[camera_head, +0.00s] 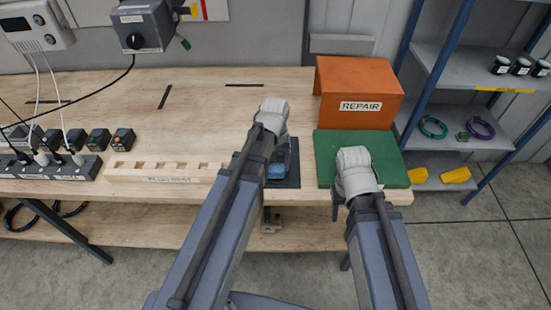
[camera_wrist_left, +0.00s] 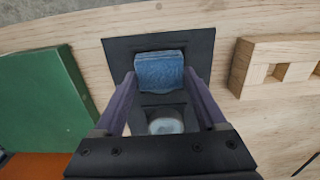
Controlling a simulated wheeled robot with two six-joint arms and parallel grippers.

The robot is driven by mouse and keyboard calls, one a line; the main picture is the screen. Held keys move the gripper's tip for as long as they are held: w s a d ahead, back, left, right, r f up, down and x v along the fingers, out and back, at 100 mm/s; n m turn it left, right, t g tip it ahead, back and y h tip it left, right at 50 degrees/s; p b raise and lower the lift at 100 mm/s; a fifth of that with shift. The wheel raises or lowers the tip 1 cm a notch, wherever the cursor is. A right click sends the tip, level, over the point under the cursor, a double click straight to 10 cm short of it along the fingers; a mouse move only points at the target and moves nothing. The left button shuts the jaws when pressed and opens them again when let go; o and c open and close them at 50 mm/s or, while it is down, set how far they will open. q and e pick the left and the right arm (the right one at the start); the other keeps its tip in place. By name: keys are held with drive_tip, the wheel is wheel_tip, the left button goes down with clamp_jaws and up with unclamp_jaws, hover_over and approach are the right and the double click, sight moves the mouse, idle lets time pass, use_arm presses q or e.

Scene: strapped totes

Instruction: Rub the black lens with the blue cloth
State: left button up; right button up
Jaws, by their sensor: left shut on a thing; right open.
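The blue cloth (camera_wrist_left: 160,70) is a folded pad between the fingertips of my left gripper (camera_wrist_left: 160,78), which is shut on it over a black mat (camera_wrist_left: 118,52). In the head view the cloth (camera_head: 277,171) shows just below my left gripper (camera_head: 279,160), at the mat's (camera_head: 292,178) left part. A pale, glassy round piece in a dark square frame (camera_wrist_left: 165,124) shows between the fingers, nearer the palm; it may be the lens, but I cannot be sure. My right gripper (camera_head: 345,202) is open at the front edge of the green mat, mostly hidden by its wrist.
The green mat (camera_head: 392,150) and an orange REPAIR box (camera_head: 375,85) lie right of the black mat. A wooden slotted block (camera_head: 150,171) is to its left, with a power strip (camera_head: 60,169) beyond.

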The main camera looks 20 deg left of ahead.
idle(0.3)
use_arm(q)
wheel_tip(320, 180, up, 6)
drive_tip(key=p, duration=0.6)
wheel_tip(320, 180, up, 3)
drive_tip(key=p, duration=0.3)
idle(0.3)
